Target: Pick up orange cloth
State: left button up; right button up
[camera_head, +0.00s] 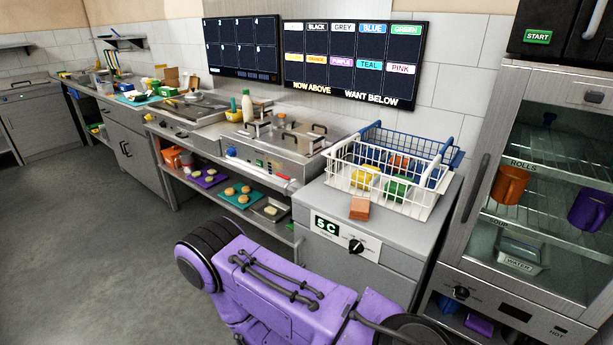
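A small folded orange cloth (359,208) lies on the grey cabinet top (312,192), close to its front edge. It is just in front of the white wire basket (335,172). It looks like a short stack with a flat top, and nothing covers it. Neither of my grippers shows in the head view. Only what looks like my own purple body with dark round joints fills the bottom of the picture, in front of the cabinet.
The wire basket holds yellow, green and orange items; a blue-railed basket adjoins it. A glass-door cabinet (540,165) with orange and purple mugs stands right. A steel counter with a fryer-like appliance (275,150) and lower shelf of trays is left. Floor (90,240) is clear at left.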

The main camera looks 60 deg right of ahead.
aim_at(359, 209)
jog(key=u, duration=0.05)
jog(key=i, duration=1.15)
jog(key=z, duration=1.55)
